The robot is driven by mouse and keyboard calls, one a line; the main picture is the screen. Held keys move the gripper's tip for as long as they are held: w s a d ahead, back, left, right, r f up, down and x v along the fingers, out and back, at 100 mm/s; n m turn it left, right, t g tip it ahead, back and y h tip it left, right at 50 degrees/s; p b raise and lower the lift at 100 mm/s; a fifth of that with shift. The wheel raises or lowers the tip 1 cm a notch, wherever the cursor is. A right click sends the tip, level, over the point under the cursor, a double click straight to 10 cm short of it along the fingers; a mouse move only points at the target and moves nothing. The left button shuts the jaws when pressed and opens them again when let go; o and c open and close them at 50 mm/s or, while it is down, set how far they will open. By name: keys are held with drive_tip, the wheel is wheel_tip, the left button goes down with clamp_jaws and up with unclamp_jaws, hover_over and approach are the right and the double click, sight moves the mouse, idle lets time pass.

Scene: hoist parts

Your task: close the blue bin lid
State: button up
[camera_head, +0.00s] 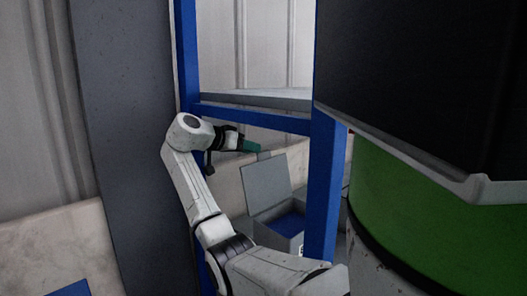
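A grey bin (270,237) with a blue inside (290,224) stands behind the blue frame. Its grey lid (265,188) is raised, leaning up and back at the left of the bin opening. The bin's right side is partly hidden by the blue post, and its lower part is partly hidden by my arm. My gripper (250,146) is at the end of my white arm, above the lid's upper edge. A teal piece shows at its tip. The fingers are too small to tell open from shut, and contact with the lid cannot be told.
A blue frame (322,190) with a grey shelf (265,98) surrounds the bin area. A green drum (410,220) and a large black box (420,80) fill the right. A dark grey panel (130,140) stands at the left.

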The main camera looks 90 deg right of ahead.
sight(265, 152)
drive_tip(key=p+x, duration=0.1)
drive_tip(key=x, duration=0.6)
drive_tip(key=shift+s, duration=0.15)
clamp_jaws()
idle(0.4)
